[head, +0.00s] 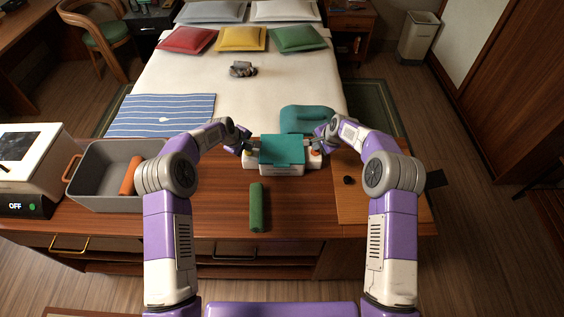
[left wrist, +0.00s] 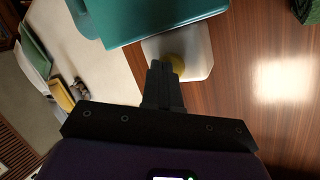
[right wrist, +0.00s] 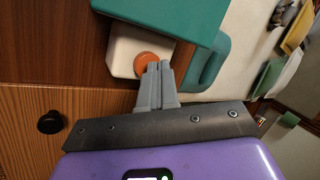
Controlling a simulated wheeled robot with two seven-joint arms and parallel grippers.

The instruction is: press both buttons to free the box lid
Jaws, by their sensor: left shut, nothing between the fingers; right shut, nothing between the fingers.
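The box has a teal lid (head: 282,149), which lies flat and closed on top, and a white body (head: 281,170). A white pad with a yellow button (left wrist: 178,66) sits at its left side. Another white pad with an orange button (right wrist: 150,61) sits at its right side. My left gripper (left wrist: 160,68) is shut and empty. Its tips are at the yellow button and hide part of it. My right gripper (right wrist: 158,68) is shut and empty, with its tips at the edge of the orange button. I cannot tell whether either gripper touches its button or whether either is pressed down.
A green cylinder (head: 257,207) lies on the wooden counter in front of the box. A grey bin (head: 100,160) holding an orange roll (head: 132,176) stands at left. A small black knob (head: 349,180) is on the lighter board at right. A bed (head: 240,90) is behind.

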